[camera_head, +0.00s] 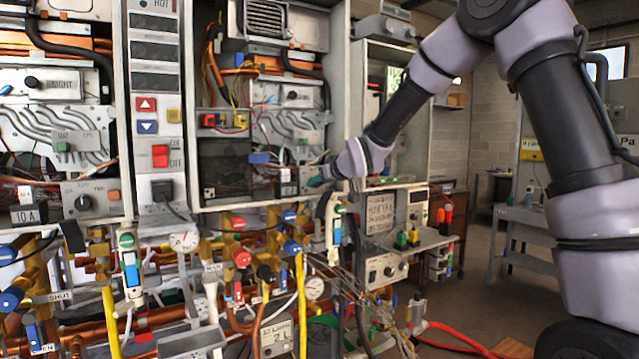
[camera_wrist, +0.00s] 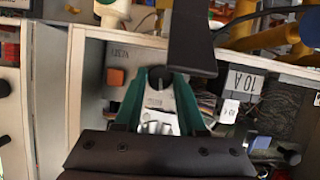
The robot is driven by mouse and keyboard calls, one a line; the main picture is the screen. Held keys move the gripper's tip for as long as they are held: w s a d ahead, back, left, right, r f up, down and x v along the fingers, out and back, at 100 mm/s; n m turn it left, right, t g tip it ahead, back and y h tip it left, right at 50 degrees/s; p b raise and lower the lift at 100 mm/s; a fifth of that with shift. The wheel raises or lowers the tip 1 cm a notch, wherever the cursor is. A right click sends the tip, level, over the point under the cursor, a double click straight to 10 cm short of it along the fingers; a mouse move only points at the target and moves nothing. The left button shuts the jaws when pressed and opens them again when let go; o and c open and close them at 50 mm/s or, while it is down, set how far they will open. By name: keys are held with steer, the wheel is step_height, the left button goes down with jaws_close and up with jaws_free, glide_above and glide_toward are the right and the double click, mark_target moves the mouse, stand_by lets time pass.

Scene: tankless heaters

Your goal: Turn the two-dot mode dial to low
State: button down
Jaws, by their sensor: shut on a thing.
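My gripper (camera_head: 318,180) reaches from the right into the lower part of the middle open heater cabinet. In the wrist view its teal fingers (camera_wrist: 160,80) close around a small dark dial (camera_wrist: 158,73) on a pale panel, beside an orange square button (camera_wrist: 116,76). The fingers hide most of the dial, so its pointer does not show. No two-dot mark can be made out. In the head view my gripper and wrist cover this dial. A similar dark dial (camera_head: 83,203) sits on the left heater's panel, apart from my gripper.
A box labelled 10 A (camera_wrist: 247,80) and wiring lie close beside the fingers. The cabinet's side wall (camera_head: 338,95) stands near my wrist. Pipes and valves with a yellow hose (camera_head: 301,300) hang below. The floor at the right is more open.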

steer(key=shift+s+a+f+n+t+h, duration=0.15)
steer(key=shift+n+t+h, duration=0.35)
steer(key=shift+n, duration=0.6)
steer(key=shift+n+t+h, duration=0.4)
steer(key=shift+n+h, duration=0.1)
steer(key=shift+n, duration=0.5)
steer(key=c, duration=0.5)
jaws_free()
steer(key=v, duration=1)
steer(key=shift+s, duration=0.35)
